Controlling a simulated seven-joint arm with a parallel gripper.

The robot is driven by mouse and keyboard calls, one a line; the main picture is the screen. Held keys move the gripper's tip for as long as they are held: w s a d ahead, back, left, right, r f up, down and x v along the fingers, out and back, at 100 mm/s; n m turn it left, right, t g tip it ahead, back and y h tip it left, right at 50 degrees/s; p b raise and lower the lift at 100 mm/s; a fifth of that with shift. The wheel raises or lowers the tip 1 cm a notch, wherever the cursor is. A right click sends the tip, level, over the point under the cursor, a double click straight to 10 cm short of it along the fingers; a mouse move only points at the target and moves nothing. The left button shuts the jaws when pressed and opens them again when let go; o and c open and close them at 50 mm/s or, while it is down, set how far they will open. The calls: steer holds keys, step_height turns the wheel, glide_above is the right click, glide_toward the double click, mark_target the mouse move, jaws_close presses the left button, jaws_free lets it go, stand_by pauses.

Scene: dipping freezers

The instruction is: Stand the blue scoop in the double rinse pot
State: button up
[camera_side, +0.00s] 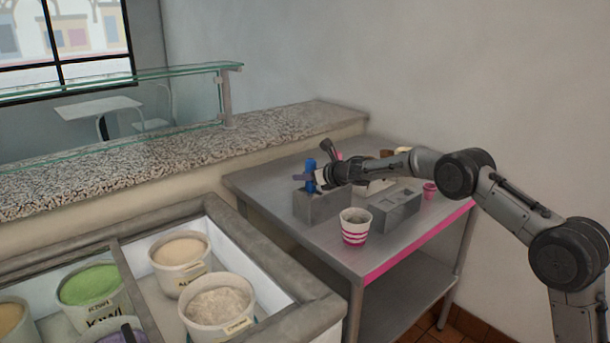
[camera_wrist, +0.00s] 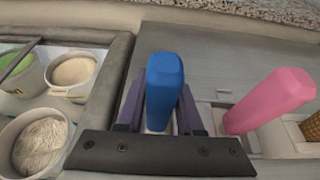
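The blue scoop (camera_side: 310,167) stands roughly upright, handle up, at the left grey metal block-shaped pot (camera_side: 322,206); its lower end is hidden. My gripper (camera_side: 318,178) is at its handle. In the wrist view the blue handle (camera_wrist: 165,88) rises between my two purple fingers (camera_wrist: 160,112), which sit close against both sides and look shut on it. A second grey metal pot (camera_side: 397,211), with two openings in its top, stands to the right on the steel table. I cannot tell whether the scoop touches the left pot.
A pink scoop handle (camera_wrist: 270,100) stands close right of my gripper. A striped paper cup (camera_side: 355,227) stands at the table's front. A small pink cup (camera_side: 430,190) is at the right. The freezer (camera_side: 325,310) with several tubs is at the left; a stone-topped ledge (camera_side: 150,165) runs behind.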

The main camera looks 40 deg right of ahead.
steer(key=o, duration=0.4)
steer(key=shift+s, duration=0.15)
steer(key=v, duration=1.3)
steer(key=shift+s+r, duration=0.15)
steer(key=shift+s, duration=0.1)
